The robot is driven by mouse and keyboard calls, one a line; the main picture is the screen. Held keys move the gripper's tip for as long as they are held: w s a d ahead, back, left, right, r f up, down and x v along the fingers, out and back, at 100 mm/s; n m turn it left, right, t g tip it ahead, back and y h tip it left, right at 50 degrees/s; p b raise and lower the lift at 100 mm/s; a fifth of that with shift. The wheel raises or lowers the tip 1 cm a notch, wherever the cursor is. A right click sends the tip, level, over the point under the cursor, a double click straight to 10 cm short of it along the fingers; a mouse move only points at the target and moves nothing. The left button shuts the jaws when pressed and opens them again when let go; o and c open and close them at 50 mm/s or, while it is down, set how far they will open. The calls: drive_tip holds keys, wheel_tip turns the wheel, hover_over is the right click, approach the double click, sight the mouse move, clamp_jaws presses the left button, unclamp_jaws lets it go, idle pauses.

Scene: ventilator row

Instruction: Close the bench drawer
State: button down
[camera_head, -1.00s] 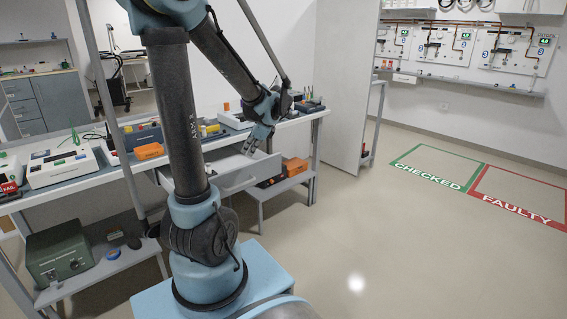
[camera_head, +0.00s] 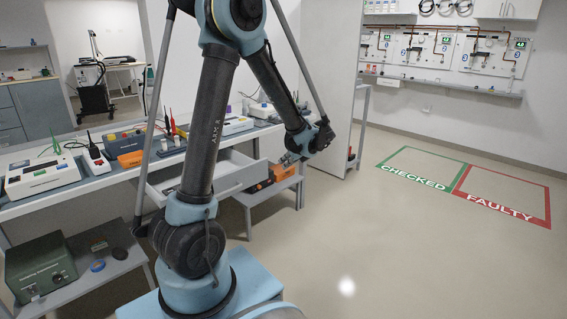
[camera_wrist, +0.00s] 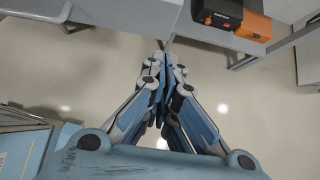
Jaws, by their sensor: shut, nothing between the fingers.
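The bench drawer (camera_head: 240,178) stands pulled out under the bench top in the head view, its pale interior partly hidden behind my arm. My gripper (camera_head: 287,159) is just beyond the right end of the drawer front, on the room side. In the wrist view, my gripper (camera_wrist: 165,62) has its fingers together, with nothing between them. A grey panel (camera_wrist: 120,12), apparently the drawer, crosses the top of that view close ahead of the fingertips. I cannot tell whether they touch it.
The bench top (camera_head: 110,178) carries instruments and an orange box (camera_head: 130,159). A lower shelf (camera_head: 262,193) stands below the drawer's right side. A green instrument (camera_head: 40,268) sits on a shelf at left. Open floor (camera_head: 400,240) lies to the right.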

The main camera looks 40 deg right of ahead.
sight(266, 170)
drive_tip(key=shift+w+a+f, duration=0.1)
drive_tip(key=shift+w+f, duration=0.7)
drive_tip(key=shift+w, duration=0.65)
drive_tip(key=shift+w+a+f, duration=0.15)
drive_tip(key=shift+w+f, duration=0.65)
drive_tip(key=shift+w, duration=0.65)
drive_tip(key=shift+w+a+f, duration=0.1)
drive_tip(key=shift+w+f, duration=0.7)
drive_tip(key=shift+w, duration=0.65)
drive_tip(key=shift+d, duration=0.1)
